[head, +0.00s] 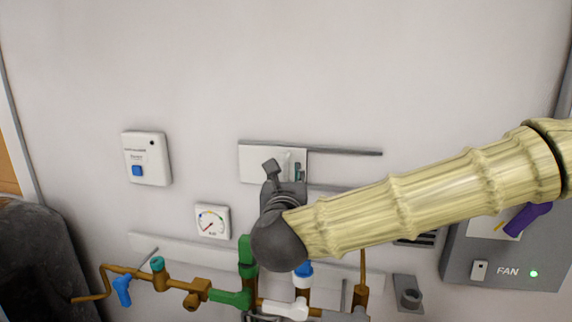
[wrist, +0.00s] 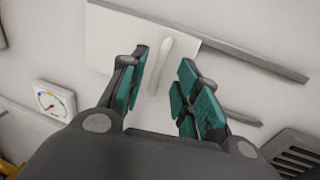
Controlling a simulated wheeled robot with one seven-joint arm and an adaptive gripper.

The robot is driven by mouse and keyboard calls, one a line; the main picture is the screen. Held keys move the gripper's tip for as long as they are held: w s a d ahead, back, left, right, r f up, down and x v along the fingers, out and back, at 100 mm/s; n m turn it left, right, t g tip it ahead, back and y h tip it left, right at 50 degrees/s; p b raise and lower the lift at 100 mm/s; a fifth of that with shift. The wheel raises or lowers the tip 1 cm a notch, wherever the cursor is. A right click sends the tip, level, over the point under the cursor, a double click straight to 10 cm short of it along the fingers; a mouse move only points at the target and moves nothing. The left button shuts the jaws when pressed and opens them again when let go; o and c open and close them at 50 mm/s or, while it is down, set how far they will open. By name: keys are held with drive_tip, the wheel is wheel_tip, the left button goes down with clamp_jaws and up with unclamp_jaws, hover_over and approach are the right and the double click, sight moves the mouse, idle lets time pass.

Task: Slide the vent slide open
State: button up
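The vent slide is a white plate (head: 257,160) between two grey rails on the wall, at the left end of the rails. It also shows in the wrist view (wrist: 112,38). Its upright pale handle (wrist: 163,62) stands near the plate's right side. My gripper (head: 285,171) is in front of the plate's right part. In the wrist view my gripper (wrist: 162,88) is open, with its teal-padded fingers on either side of the handle. Contact cannot be told.
The upper rail (head: 345,152) runs clear to the right of the plate. A gauge (head: 212,222) and a white box with a blue button (head: 137,170) are on the left. Pipes with coloured valves (head: 230,298) lie below. A dark vent grille (wrist: 297,152) and a grey FAN panel (head: 545,250) are on the right.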

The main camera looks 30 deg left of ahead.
sight(286, 172)
drive_tip(key=shift+p+x, duration=0.55)
drive_tip(key=shift+x, duration=1.2)
drive_tip(key=shift+s+a, duration=0.1)
clamp_jaws()
